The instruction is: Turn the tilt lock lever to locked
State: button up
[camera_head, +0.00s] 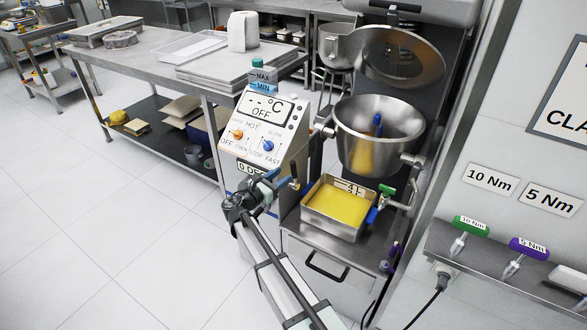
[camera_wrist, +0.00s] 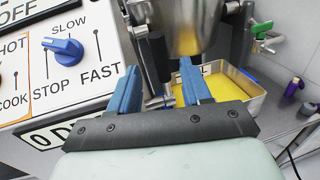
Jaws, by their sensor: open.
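My gripper (camera_head: 283,181) is low in front of the mixer, beside the control panel. In the wrist view its two blue fingers (camera_wrist: 160,88) are apart, with nothing clamped. A dark upright handle (camera_wrist: 158,56), which looks like the tilt lock lever, stands just beyond and between the fingertips. I cannot tell whether a finger touches it. Its lower end is partly hidden by the gripper. The steel bowl (camera_head: 359,147) hangs to the right and above. A "0 DEG" label (camera_head: 250,169) sits below the panel.
The control panel (camera_head: 262,117) with orange and blue knobs is close on the left. A steel tray of yellow liquid (camera_head: 309,222) stands below the bowl. A green-handled valve (camera_head: 387,191) is right of it. A shelf with torque tools (camera_head: 500,260) is far right.

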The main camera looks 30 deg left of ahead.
aim_at(293, 168)
jog(key=shift+w+d, duration=0.2)
jog(key=shift+w, duration=0.95)
jog(key=shift+w+d, duration=0.25)
jog(key=shift+w, duration=0.9)
jog(key=shift+w+d, duration=0.2)
jog(key=shift+w, duration=0.95)
jog(key=shift+c, duration=0.2)
grip_shut()
